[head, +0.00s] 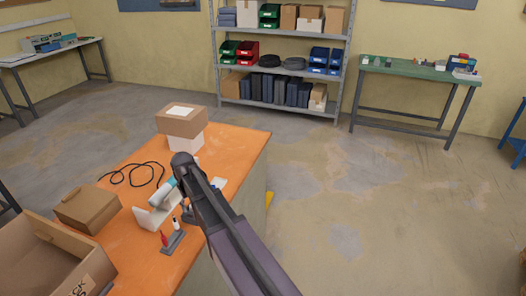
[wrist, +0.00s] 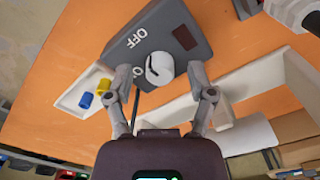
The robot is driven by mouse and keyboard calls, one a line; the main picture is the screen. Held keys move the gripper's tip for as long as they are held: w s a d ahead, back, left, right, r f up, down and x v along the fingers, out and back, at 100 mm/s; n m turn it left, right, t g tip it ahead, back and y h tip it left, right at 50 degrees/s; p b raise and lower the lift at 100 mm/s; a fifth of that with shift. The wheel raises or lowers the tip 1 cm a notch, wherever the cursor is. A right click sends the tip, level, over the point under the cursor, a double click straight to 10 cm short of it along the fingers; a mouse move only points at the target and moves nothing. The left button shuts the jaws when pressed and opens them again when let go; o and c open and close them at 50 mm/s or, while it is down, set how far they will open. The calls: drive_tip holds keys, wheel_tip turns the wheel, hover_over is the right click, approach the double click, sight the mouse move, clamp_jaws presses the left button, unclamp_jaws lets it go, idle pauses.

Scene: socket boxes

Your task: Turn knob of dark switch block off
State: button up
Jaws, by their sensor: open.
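The dark switch block (wrist: 163,25) lies on the orange table in the wrist view. It bears a white OFF mark, a second mark partly hidden behind a finger, and a dark red rectangle. Its round pale knob (wrist: 160,68) has a dark line on its face; I cannot tell its exact setting. My gripper (wrist: 163,74) is open, with one finger on each side of the knob. I cannot tell whether either finger touches it. In the head view my arm hides the block and most of the gripper.
A white tray (wrist: 70,101) with yellow and blue pieces lies left of the block in the wrist view. On the orange table (head: 240,145) stand stacked boxes (head: 183,122), a brown box (head: 88,207), a black cable (head: 128,175) and an open carton (head: 45,262).

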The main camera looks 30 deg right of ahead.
drive_tip(key=n, duration=0.7)
wheel_tip(320, 180, up, 14)
drive_tip(key=p, duration=1.4)
drive_tip(key=w+d+f+m+h+b, duration=0.1)
drive_tip(key=d+m+h+b, duration=0.1)
drive_tip(key=d+m, duration=0.6)
drive_tip(key=w+d+f+m+g+h+b, duration=0.1)
drive_tip(key=d+m, duration=0.8)
drive_tip(key=d, duration=1.4)
drive_tip(key=shift+w+f+h+b, duration=0.3)
drive_tip(key=shift+f+h+b, duration=0.1)
drive_tip(key=shift+f+b, duration=0.35)
drive_tip(key=s+a+n+y, duration=0.1)
drive_tip(key=s+a+n, duration=0.2)
drive_tip(key=s+a, duration=0.3)
drive_tip(key=s+a+n+y, duration=0.1)
drive_tip(key=s+a+n, duration=0.2)
drive_tip(key=s+a, duration=0.4)
drive_tip(key=s+a+f+n+t+y, duration=0.1)
drive_tip(key=s+a+n, duration=0.2)
drive_tip(key=a, duration=1.4)
drive_tip(key=s, duration=0.3)
drive_tip(key=shift+s+y, duration=0.2)
drive_tip(key=shift+y, duration=0.2)
